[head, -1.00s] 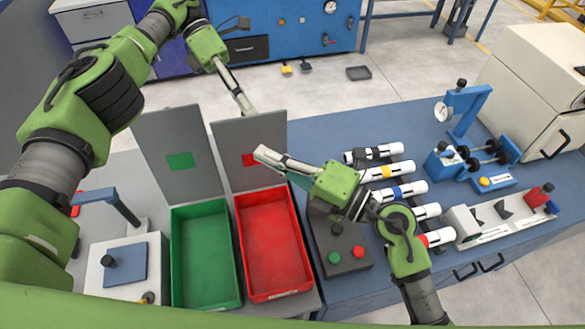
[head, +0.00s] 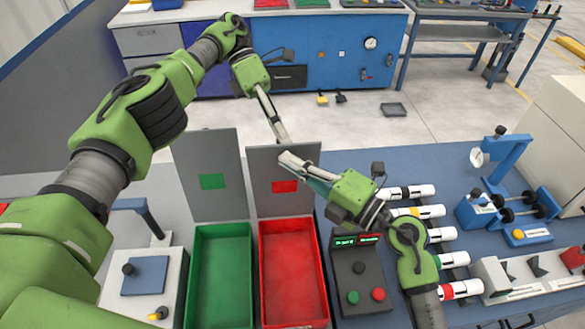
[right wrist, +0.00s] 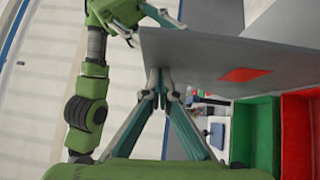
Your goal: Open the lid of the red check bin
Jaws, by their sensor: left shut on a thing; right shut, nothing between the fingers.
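The red check bin (head: 324,262) is open, and its grey lid (head: 258,170) with a red square (head: 284,186) stands upright at its back edge. My left gripper (head: 283,138) is at the lid's top edge, shut on it; its contact is partly hidden in the head view. It also shows in the right wrist view (right wrist: 165,20) at the lid's edge (right wrist: 215,55). My right gripper (head: 290,160) is shut and empty, in front of the lid's upper part. In the right wrist view its closed tips (right wrist: 160,75) are close to the lid; I cannot tell whether they touch.
The green bin (head: 246,275), also with its lid (head: 205,160) upright, stands directly left. A control box (head: 358,270) with buttons is right of the red bin. Several white pipes (head: 405,192) lie further right. Open floor (head: 440,115) lies behind the table.

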